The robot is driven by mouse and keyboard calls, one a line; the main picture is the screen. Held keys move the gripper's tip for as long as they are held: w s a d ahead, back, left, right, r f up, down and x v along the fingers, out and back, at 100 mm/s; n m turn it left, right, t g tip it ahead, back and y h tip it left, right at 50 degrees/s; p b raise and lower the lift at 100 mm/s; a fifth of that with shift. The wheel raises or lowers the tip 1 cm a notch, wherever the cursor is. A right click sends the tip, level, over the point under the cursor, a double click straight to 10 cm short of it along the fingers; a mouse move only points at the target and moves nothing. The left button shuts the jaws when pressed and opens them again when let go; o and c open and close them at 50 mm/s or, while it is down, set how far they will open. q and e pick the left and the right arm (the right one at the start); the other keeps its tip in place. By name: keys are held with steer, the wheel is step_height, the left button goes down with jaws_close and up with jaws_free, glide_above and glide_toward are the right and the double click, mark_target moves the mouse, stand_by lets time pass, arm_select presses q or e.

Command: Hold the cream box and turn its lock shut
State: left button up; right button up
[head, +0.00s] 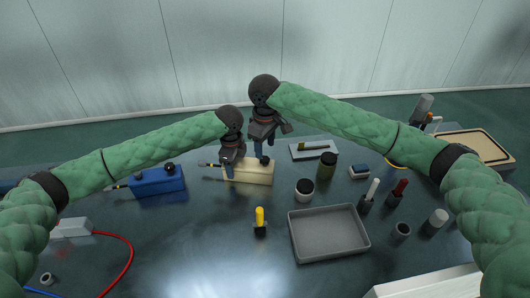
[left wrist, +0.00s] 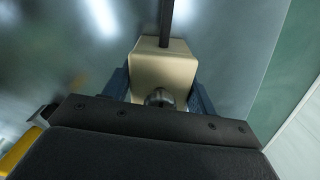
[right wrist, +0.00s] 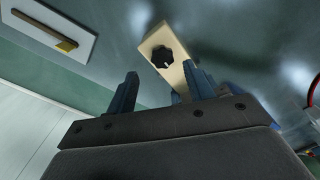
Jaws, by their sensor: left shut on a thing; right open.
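The cream box (head: 258,175) stands on the dark table near the middle. My left gripper (head: 229,172) is shut on its left end; in the left wrist view, the fingers (left wrist: 160,92) lie on either side of the box (left wrist: 165,68). The box's lock, a black ridged knob (right wrist: 162,57), sits on the top face near the other end. My right gripper (head: 264,150) is above that end. In the right wrist view its fingers (right wrist: 160,90) are apart and empty, with the knob beyond them. Whether the fingertips touch the knob cannot be told.
A blue box (head: 158,182) with black knobs stands to the left. A grey tray (head: 328,257) and a yellow-handled tool (head: 260,218) are in front.

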mark_target(265, 158)
step_height(265, 158, up, 8)
stand_by(0.4)
steer(key=shift+f, duration=0.1)
arm_select(q)
steer(key=o, duration=1.4)
steer(key=shift+c, duration=0.2)
step_height(265, 158, up, 12)
steer(key=shift+w+f, duration=0.1)
steer(key=a+r+p, duration=0.2)
steer(key=a, duration=0.1)
steer(key=a+r+p, duration=0.1)
steer(key=a, duration=0.1)
steer(key=shift+w+p, duration=0.3)
steer(key=shift+w, duration=0.1)
arm_select(e)
step_height(265, 158, up, 4)
steer(key=shift+f, duration=0.2)
